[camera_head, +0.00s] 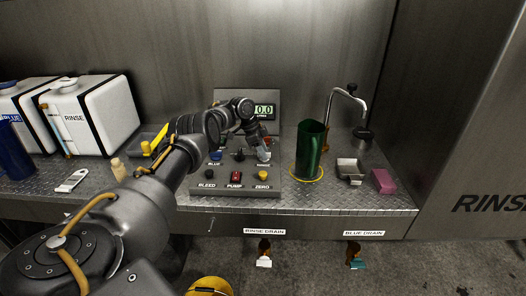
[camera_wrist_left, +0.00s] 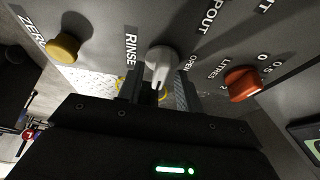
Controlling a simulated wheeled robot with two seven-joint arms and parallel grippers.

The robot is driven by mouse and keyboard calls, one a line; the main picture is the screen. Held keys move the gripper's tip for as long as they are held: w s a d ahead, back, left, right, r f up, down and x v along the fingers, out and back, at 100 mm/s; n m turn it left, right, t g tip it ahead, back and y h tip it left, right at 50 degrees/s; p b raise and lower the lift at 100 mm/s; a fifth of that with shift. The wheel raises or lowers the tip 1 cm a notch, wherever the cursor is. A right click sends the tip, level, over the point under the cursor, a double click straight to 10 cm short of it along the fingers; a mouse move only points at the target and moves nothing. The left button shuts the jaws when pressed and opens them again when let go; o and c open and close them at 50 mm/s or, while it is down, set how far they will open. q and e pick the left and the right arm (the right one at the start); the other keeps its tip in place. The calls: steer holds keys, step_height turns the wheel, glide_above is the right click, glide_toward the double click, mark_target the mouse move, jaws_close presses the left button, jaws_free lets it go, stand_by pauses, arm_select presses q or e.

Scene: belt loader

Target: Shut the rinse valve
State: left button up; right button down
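The rinse valve is a pale grey knob (camera_wrist_left: 162,62) on the sloped grey control panel (camera_head: 228,188), between the printed words RINSE and OPEN in the left wrist view. Its narrow lever points down the picture, toward my gripper. My left gripper (camera_head: 258,154) is over the right part of the panel, at the RINSE label. In the left wrist view, the two dark fingers of my left gripper (camera_wrist_left: 159,92) stand apart, one on each side of the lever's end. I cannot tell whether they touch it. My right gripper is not in view.
A yellow ZERO button (camera_wrist_left: 64,46) and a red-orange LITRES knob (camera_wrist_left: 242,84) flank the valve. A red PUMP switch (camera_head: 236,176) is on the panel's front. White RINSE container (camera_head: 92,115) stands left.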

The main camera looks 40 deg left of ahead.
arm_select(q)
steer(key=shift+a+r, duration=0.1)
steer(key=v, duration=1)
steer(key=shift+r+b, duration=0.25)
steer(key=shift+b, duration=0.2)
steer(key=shift+s, duration=0.1)
